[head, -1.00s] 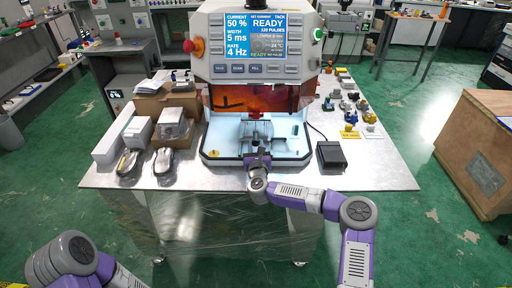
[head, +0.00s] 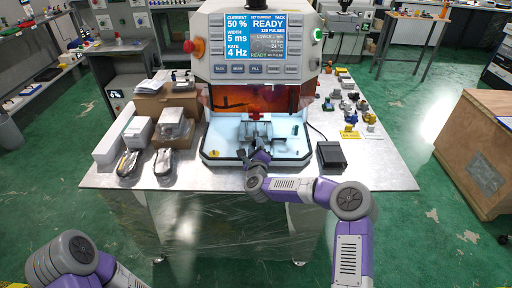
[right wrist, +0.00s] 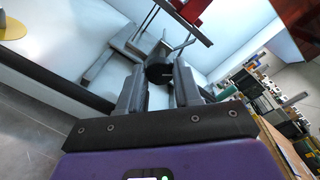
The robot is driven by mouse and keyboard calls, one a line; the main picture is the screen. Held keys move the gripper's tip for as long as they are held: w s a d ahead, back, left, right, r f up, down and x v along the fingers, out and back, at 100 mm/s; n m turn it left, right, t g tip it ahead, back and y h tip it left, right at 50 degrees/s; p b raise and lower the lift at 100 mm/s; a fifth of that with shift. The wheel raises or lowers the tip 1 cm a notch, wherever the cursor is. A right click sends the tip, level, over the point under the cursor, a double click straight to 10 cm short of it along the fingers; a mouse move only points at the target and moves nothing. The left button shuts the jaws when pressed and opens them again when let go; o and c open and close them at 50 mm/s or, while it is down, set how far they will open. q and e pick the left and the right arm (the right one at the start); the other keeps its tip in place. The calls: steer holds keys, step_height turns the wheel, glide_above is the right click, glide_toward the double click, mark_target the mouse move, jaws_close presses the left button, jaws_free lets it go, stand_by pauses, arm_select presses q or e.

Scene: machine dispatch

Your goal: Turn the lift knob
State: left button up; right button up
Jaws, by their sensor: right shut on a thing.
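The machine (head: 256,60) stands on the metal table with its chamber open at the front. Inside the chamber is a grey lift fixture with arms. The lift knob (right wrist: 158,73) is a small dark round piece at its front in the right wrist view. My right gripper (right wrist: 160,88) has a finger on each side of the knob and is shut on it. The gripper is tilted in the head view (head: 256,155), where it hides the knob. My left arm shows at the lower left of the head view, but its gripper is out of frame.
A black box (head: 331,156) lies right of the chamber, with small coloured parts behind it. Cardboard boxes (head: 165,103) and two silver devices (head: 163,162) are on the left. The table's front edge (head: 370,186) is clear at the right.

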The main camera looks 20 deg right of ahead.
steer(key=n, duration=0.5)
steer(key=shift+a, duration=0.1)
steer(key=shift+n+h+b, duration=0.35)
steer(key=shift+n+h, duration=0.05)
steer(key=shift+n, duration=1.8)
steer(key=o, duration=1)
steer(key=shift+o, duration=0.2)
steer(key=p+v, duration=0.1)
steer(key=v, duration=0.6)
steer(key=shift+s, duration=0.3)
